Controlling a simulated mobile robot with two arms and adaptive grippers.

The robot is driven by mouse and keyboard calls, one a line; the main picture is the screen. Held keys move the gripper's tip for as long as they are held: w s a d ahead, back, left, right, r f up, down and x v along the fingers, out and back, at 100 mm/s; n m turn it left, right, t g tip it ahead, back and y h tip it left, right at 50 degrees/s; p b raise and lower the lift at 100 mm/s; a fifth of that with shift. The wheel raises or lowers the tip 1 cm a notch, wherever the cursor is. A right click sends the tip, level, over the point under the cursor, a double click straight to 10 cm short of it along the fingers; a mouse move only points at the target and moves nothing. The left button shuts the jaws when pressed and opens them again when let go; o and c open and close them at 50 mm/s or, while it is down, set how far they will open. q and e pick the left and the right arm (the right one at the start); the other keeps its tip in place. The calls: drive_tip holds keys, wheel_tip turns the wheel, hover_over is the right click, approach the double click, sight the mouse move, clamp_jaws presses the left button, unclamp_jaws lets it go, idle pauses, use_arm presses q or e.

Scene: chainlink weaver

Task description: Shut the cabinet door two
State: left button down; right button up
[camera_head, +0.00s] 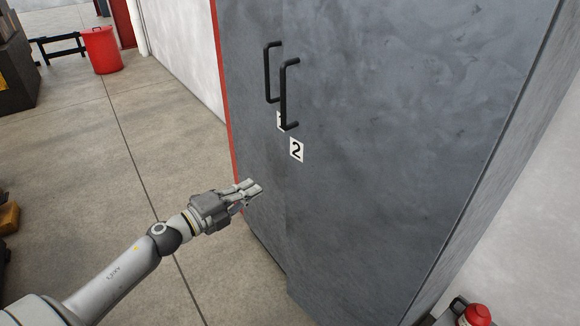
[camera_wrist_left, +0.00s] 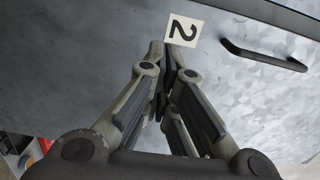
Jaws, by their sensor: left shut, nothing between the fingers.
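The grey metal cabinet has two doors. Door two (camera_head: 390,130) carries a white label "2" (camera_head: 296,150) and a black bar handle (camera_head: 285,95). Its left edge overlaps the other door (camera_head: 250,90), whose handle (camera_head: 268,72) and partly hidden label show just to the left. Door two looks nearly flush, perhaps slightly ajar; I cannot tell exactly. My left gripper (camera_head: 256,188) is shut and empty, in front of the cabinet below and left of the label. In the left wrist view the closed fingertips (camera_wrist_left: 166,48) are beside the "2" label (camera_wrist_left: 183,31); contact is unclear. My right gripper is not seen.
A red fire extinguisher (camera_head: 475,315) stands at the lower right beside the cabinet. A red bin (camera_head: 102,50) and a black stand (camera_head: 62,48) are far back left. The concrete floor (camera_head: 110,150) left of the cabinet is mostly clear.

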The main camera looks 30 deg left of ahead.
sight(297, 163)
use_arm(q)
drive_tip(key=p+x, duration=0.1)
drive_tip(key=x, duration=1.1)
drive_tip(key=shift+w+p, duration=0.25)
drive_tip(key=shift+p, duration=0.1)
drive_tip(key=shift+w+d+f, duration=0.1)
drive_tip(key=shift+w+d, duration=0.25)
drive_tip(key=shift+w, duration=0.3)
